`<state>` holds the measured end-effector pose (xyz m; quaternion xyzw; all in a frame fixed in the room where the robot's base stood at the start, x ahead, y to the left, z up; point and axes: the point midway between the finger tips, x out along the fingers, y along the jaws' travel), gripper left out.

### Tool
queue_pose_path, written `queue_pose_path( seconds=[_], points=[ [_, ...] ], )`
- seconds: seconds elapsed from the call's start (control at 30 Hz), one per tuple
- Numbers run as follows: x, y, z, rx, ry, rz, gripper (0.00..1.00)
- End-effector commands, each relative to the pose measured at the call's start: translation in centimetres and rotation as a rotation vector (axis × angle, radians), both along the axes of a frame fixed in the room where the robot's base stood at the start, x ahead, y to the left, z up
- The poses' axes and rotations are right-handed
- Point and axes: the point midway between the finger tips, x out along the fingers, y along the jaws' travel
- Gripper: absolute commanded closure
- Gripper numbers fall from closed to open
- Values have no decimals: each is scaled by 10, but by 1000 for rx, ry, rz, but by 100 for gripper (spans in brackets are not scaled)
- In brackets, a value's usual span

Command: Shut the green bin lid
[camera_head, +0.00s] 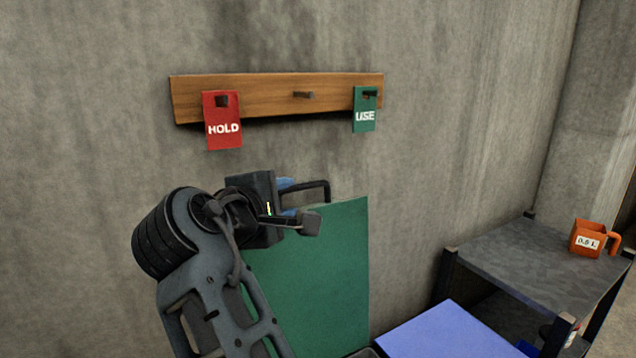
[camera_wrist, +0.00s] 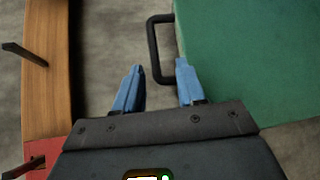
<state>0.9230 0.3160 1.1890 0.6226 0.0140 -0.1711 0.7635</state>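The green bin lid (camera_head: 325,275) stands raised, close to the concrete wall, with a black bar handle (camera_head: 318,184) at its top edge. The lid also fills the upper right of the wrist view (camera_wrist: 250,60), with the handle (camera_wrist: 153,50) on its left edge. My gripper (camera_wrist: 157,85) has its two blue fingers apart, with a gap between them. One finger is close to the lid's edge and the handle's end; I cannot tell whether it touches. In the head view my gripper is beside the handle, and my arm hides the lid's left part.
A blue lid or panel (camera_head: 450,332) is at the lower right. A dark shelf (camera_head: 530,255) holds an orange measuring cup (camera_head: 588,238).

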Motion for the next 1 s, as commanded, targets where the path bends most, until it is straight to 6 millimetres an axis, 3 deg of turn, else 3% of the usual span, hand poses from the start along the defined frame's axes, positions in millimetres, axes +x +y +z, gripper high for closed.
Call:
queue_pose_path(
  seconds=[0.17, 0.6, 1.0],
  points=[
    [7, 1, 8, -11, -1, -7, 61],
    [65, -15, -7, -8, 0, -8, 61],
    [74, -17, -11, -7, -1, -6, 61]
  ],
)
